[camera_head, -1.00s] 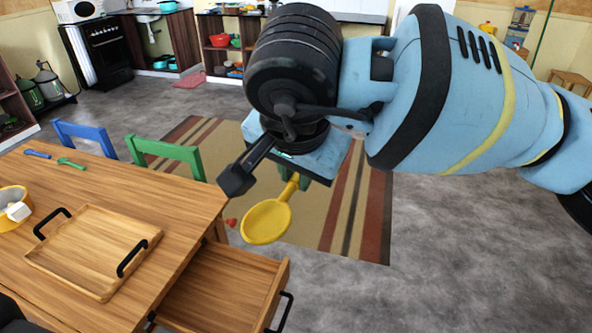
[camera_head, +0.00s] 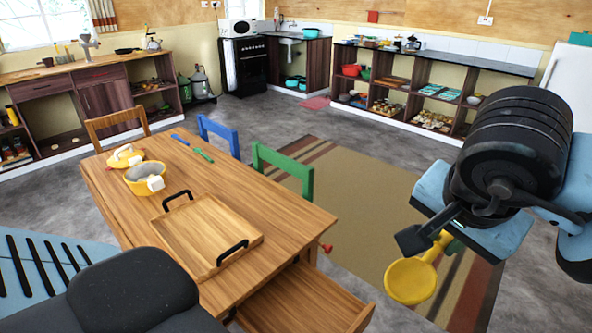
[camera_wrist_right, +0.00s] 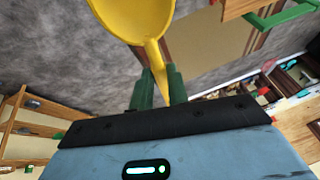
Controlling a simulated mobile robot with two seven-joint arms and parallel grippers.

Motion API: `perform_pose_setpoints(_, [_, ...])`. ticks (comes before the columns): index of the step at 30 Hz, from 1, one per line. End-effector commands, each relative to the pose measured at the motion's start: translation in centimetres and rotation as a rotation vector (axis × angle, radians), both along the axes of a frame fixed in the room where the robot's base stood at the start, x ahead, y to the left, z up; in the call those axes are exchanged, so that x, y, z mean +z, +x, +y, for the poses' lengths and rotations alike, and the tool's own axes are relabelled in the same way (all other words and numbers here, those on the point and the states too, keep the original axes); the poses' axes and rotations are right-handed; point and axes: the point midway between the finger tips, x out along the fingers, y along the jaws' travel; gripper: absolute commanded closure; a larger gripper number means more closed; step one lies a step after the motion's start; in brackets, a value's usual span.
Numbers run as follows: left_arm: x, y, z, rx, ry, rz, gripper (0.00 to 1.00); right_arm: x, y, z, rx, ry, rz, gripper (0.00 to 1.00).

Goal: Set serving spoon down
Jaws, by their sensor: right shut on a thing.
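The yellow serving spoon (camera_head: 410,281) hangs in the air at the right of the head view, over the striped rug. My right gripper (camera_head: 448,243) is shut on its handle. In the right wrist view, the green fingers (camera_wrist_right: 160,85) close around the handle and the spoon's bowl (camera_wrist_right: 135,15) points up and out of the picture. The spoon is well to the right of the wooden table (camera_head: 290,213) and touches nothing else that I can see. Part of my left arm shows at the lower left; its gripper is out of view.
A wooden tray (camera_head: 205,235) with black handles lies on the table. Behind it are a yellow pot (camera_head: 140,187), a yellow lid (camera_head: 125,160), and blue (camera_head: 179,139) and green (camera_head: 203,155) utensils. An open drawer (camera_head: 300,305) juts from the table's near right side. Blue and green chairs stand behind.

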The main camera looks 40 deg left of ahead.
Motion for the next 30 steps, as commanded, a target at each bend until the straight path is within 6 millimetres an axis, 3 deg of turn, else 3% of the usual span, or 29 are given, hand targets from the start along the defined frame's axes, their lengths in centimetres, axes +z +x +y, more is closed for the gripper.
perform_pose_setpoints(3, [0.0, 0.0, 0.0, 0.000, 0.000, 0.000, 0.58, -2.5, 1.6, -4.6, 0.038, 0.002, 0.009, 1.00])
perform_pose_setpoints(8, [0.0, 0.0, 0.0, 0.000, 0.000, 0.000, 0.58, -6.0, 2.6, -11.1, 0.094, 0.000, 0.008, 1.00])
perform_pose_setpoints(12, [0.0, 0.0, 0.0, 0.000, 0.000, -0.001, 0.58, -8.9, 2.4, -16.6, 0.132, -0.001, 0.009, 1.00])
perform_pose_setpoints(18, [0.0, 0.1, 0.0, 0.000, 0.000, -0.001, 0.58, -12.1, 0.9, -23.4, 0.180, -0.004, 0.006, 1.00])
perform_pose_setpoints(24, [0.0, 0.1, 0.0, 0.000, 0.000, -0.001, 0.58, -13.5, -0.5, -26.9, 0.218, -0.003, 0.002, 1.00])
perform_pose_setpoints(28, [0.0, 0.0, 0.0, 0.000, 0.000, -0.001, 0.58, -13.7, -0.8, -27.6, 0.230, -0.001, 0.000, 1.00])
perform_pose_setpoints(30, [0.0, 0.0, 0.0, 0.000, 0.000, -0.001, 0.64, -13.7, -0.9, -27.7, 0.232, 0.000, 0.000, 1.00])
